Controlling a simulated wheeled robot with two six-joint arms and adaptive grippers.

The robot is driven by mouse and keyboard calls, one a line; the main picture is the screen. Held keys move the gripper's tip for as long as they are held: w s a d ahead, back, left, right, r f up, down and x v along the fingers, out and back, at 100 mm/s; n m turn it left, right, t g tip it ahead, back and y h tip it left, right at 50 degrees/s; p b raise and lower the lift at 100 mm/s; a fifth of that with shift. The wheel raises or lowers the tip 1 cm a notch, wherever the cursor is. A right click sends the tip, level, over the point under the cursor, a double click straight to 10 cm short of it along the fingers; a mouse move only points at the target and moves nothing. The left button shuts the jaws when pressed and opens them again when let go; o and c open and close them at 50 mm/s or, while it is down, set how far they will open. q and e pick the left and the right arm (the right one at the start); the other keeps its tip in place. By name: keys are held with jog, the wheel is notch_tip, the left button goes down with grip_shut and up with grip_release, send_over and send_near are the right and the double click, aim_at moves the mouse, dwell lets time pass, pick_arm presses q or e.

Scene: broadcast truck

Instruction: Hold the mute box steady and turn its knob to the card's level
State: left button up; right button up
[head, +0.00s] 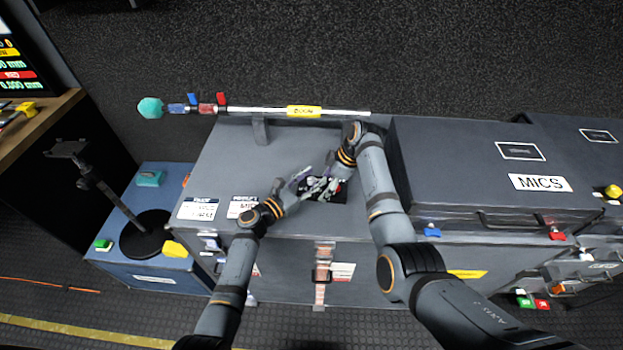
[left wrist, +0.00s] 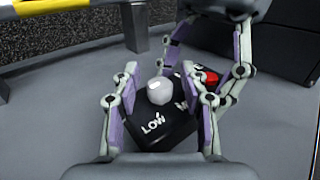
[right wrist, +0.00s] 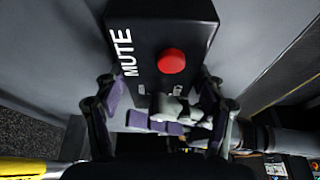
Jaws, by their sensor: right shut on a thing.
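The black mute box (head: 327,196) lies on the grey case top. In the left wrist view its face (left wrist: 150,130) shows "LOW", part of another word, a pale knob (left wrist: 161,90) and a red button (left wrist: 206,77). "MUTE" and the button (right wrist: 171,61) show in the right wrist view. My right gripper (right wrist: 162,105) is shut across the box. My left gripper (left wrist: 165,112) is open, its fingers on either side of the knob, apart from it. Two white cards (head: 198,208) (head: 241,207) are on the case at left; their small print is unreadable.
A boom pole (head: 270,110) with a teal tip lies along the case's back edge. A closed "MICS" case (head: 455,165) stands close on the right. A blue case (head: 150,272) with a black round-based stand (head: 147,233) is at left. Both arms crowd the box.

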pick_arm(q)
grip_shut()
jog(key=shift+n+t+y, duration=0.7)
jog(key=shift+n+y, duration=0.1)
jog(key=shift+y, duration=0.2)
jog(key=shift+o, duration=0.9)
grip_release()
jog(key=v, duration=1.2)
